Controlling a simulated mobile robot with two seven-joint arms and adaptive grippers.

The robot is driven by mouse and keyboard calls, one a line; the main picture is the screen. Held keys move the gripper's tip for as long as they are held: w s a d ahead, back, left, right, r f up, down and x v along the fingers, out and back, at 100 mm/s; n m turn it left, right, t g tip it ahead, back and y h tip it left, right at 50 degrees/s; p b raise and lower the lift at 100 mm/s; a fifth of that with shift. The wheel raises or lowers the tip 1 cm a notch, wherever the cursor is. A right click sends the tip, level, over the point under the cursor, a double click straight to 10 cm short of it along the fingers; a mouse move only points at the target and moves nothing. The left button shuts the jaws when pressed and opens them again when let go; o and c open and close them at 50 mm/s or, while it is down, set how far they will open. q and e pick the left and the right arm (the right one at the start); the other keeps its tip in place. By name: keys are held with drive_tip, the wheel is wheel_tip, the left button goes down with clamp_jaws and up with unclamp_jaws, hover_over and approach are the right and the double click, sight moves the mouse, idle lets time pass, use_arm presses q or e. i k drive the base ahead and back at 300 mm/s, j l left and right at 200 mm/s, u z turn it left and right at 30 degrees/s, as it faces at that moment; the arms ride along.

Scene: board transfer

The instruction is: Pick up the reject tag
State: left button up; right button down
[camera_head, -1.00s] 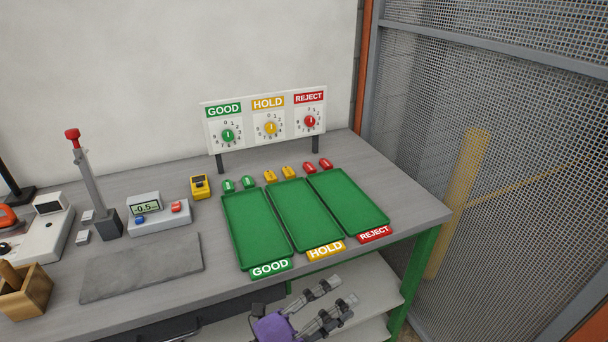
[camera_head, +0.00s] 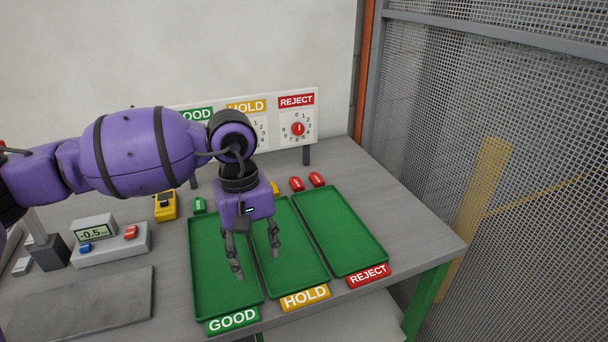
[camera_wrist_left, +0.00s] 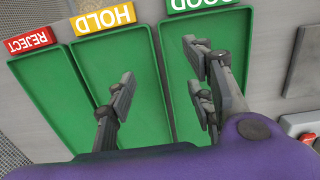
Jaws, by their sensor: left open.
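Two red reject tags lie side by side on the bench behind the right-hand tray, one on the left (camera_head: 297,184) and one on the right (camera_head: 317,179). My left gripper (camera_head: 258,264) hangs open and empty, fingers down, over the good and hold trays, in front and to the left of the red tags. In the left wrist view its open fingers (camera_wrist_left: 158,66) show above the green trays. The red tags are not seen there.
The good (camera_head: 205,302), hold (camera_head: 316,280) and reject (camera_head: 370,250) trays are empty where visible. A dial panel (camera_head: 317,100) stands behind. A green tag (camera_head: 198,205) and a yellow tag (camera_head: 275,188) show beside my arm. A mesh fence (camera_head: 530,180) stands at right.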

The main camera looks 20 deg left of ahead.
sight(295, 182)
drive_tip(key=i, duration=1.15)
